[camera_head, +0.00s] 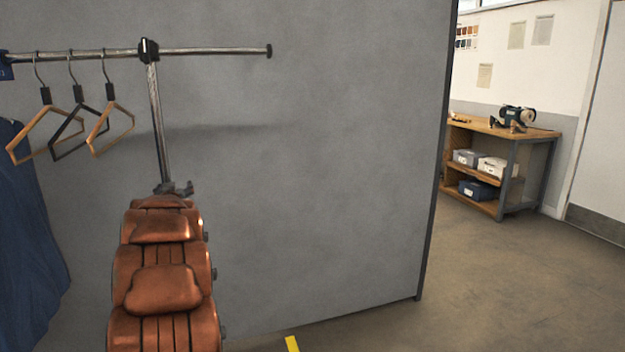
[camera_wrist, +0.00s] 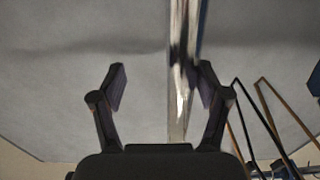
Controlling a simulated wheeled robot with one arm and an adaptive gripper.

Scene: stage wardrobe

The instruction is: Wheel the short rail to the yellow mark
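The short rail (camera_head: 210,51) is a metal bar on an upright post (camera_head: 158,110), with three empty hangers on its left part. The post's lower part and base are hidden behind my copper-coloured arm. My gripper (camera_head: 176,188) is at the post, well below the bar. In the wrist view, my gripper (camera_wrist: 162,85) is open, with the shiny post (camera_wrist: 178,120) between the fingers, closer to the right finger. I cannot tell whether that finger touches it. A piece of the yellow mark (camera_head: 291,343) shows on the floor at the bottom edge, right of my arm.
A dark blue garment (camera_head: 28,240) hangs at the far left. A grey partition (camera_head: 330,170) stands behind the rail. A wooden workbench (camera_head: 540,134) with boxes on its shelves stands at the back right. The floor (camera_head: 480,285) right of the partition is clear.

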